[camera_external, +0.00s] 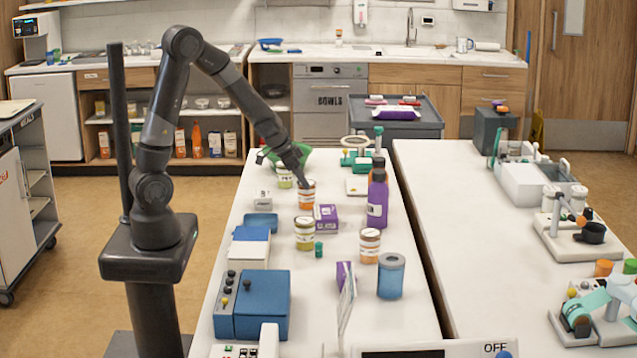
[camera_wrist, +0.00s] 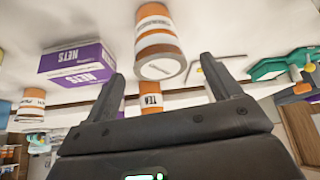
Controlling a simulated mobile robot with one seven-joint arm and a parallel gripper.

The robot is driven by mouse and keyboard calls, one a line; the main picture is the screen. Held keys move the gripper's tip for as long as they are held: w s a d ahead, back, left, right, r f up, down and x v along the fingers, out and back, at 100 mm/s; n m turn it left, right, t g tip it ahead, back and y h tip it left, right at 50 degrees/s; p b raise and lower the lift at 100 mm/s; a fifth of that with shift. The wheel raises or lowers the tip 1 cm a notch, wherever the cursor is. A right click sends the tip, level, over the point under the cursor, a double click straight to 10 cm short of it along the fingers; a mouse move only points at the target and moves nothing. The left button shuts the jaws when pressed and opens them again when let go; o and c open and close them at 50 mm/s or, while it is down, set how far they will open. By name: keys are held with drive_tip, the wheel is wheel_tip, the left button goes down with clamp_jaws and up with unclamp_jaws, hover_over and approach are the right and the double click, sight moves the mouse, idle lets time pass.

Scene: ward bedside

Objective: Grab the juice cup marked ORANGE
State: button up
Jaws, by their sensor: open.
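My gripper (camera_external: 297,172) reaches down over the far part of the white table in the external view. In the wrist view its two fingers (camera_wrist: 165,85) are apart with nothing held between them. An orange-banded white cup (camera_external: 307,196) stands just below the fingertips. In the wrist view an orange-banded cup (camera_wrist: 157,38) appears ahead, between the finger directions and apart from them. Its label is too blurred to read. A green-banded cup (camera_external: 284,177) stands just left of it. More lidded cups stand nearer, one yellow-green (camera_external: 304,235) and one orange-brown (camera_external: 369,247).
A purple box (camera_external: 325,217), which also shows in the wrist view (camera_wrist: 78,62), lies close to the cups. A purple bottle (camera_external: 377,203) stands to the right. A blue canister (camera_external: 391,276) and blue device (camera_external: 262,305) are nearer. The right-hand table (camera_external: 450,220) has bare surface.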

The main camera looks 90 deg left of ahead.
sight(310, 183)
drive_tip(key=shift+x, duration=2.65)
drive_tip(key=shift+r, duration=0.1)
drive_tip(key=shift+c, duration=0.3)
drive_tip(key=c, duration=1.1)
drive_tip(key=shift+w+r, duration=0.1)
drive_tip(key=shift+r, duration=0.05)
drive_tip(key=shift+r, duration=0.5)
drive_tip(key=r, duration=0.1)
drive_tip(key=d+r, duration=0.1)
drive_tip(key=r, duration=0.1)
drive_tip(key=shift+r, duration=0.25)
drive_tip(key=d+r, duration=0.6)
drive_tip(key=d, duration=0.4)
drive_tip(key=shift+s+d, duration=0.25)
drive_tip(key=shift+s, duration=0.25)
